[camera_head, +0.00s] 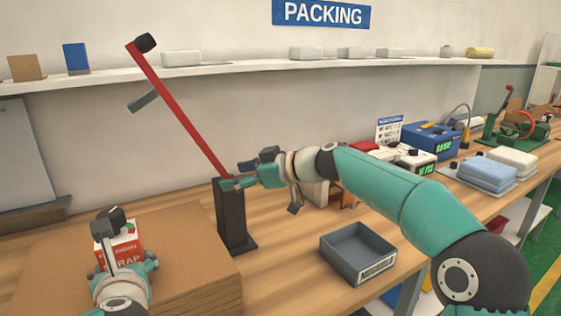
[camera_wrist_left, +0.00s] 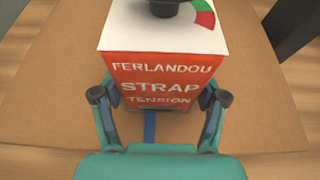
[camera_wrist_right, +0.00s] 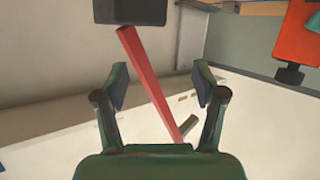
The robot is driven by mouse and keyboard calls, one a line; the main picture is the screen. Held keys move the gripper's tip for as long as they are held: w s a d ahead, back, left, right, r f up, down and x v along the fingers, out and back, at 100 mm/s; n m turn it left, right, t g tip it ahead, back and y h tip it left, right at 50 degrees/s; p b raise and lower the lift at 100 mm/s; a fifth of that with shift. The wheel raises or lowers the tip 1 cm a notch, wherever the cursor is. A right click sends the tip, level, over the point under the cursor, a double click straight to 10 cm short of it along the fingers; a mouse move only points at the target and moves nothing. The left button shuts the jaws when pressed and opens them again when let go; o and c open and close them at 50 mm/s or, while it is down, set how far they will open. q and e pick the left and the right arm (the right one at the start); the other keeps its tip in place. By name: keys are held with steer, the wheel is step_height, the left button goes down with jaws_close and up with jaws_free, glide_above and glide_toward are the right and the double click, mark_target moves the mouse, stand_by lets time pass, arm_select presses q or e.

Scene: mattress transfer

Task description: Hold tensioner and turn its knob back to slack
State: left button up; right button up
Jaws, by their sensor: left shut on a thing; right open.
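The tensioner is an orange-red box with a white top (camera_head: 129,247), standing on the cardboard stack at lower left. In the left wrist view its printed front (camera_wrist_left: 155,70) reads "STRAP TENSION". Its black knob (camera_wrist_left: 163,8) and a red-green dial (camera_wrist_left: 203,14) are on top, cut off by the frame edge. My left gripper (camera_head: 125,264) is shut on the box, one finger on each side. My right gripper (camera_head: 234,183) is open, at the foot of the red lever, away from the tensioner. The right wrist view shows the lever (camera_wrist_right: 143,75) in the gap between its fingers; contact is unclear.
The red lever (camera_head: 180,108) rises from a black stand (camera_head: 233,222) right of the cardboard stack (camera_head: 195,275). A grey open bin (camera_head: 358,254) stands at the bench front. Blue and white devices (camera_head: 430,140) stand further right. A shelf (camera_head: 230,72) runs along the wall.

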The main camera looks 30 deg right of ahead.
steer(key=w+d+m+t+h, duration=0.2)
steer(key=d+m+h, duration=0.2)
steer(key=d, duration=0.8)
steer(key=shift+m+t+h, duration=0.3)
steer(key=shift+h, duration=0.3)
steer(key=shift+r, duration=0.1)
steer(key=n+g+y, duration=1.1)
steer(key=n+y, duration=0.1)
steer(key=y, duration=0.2)
glide_toward(111, 218)
steer(key=w+a, duration=0.1)
steer(key=a, duration=0.2)
steer(key=w+a, duration=0.1)
steer(key=a, duration=0.2)
steer(key=w+a+f, duration=0.1)
steer(key=a, duration=0.3)
steer(key=shift+w+f, duration=0.1)
steer(key=shift+w, duration=0.1)
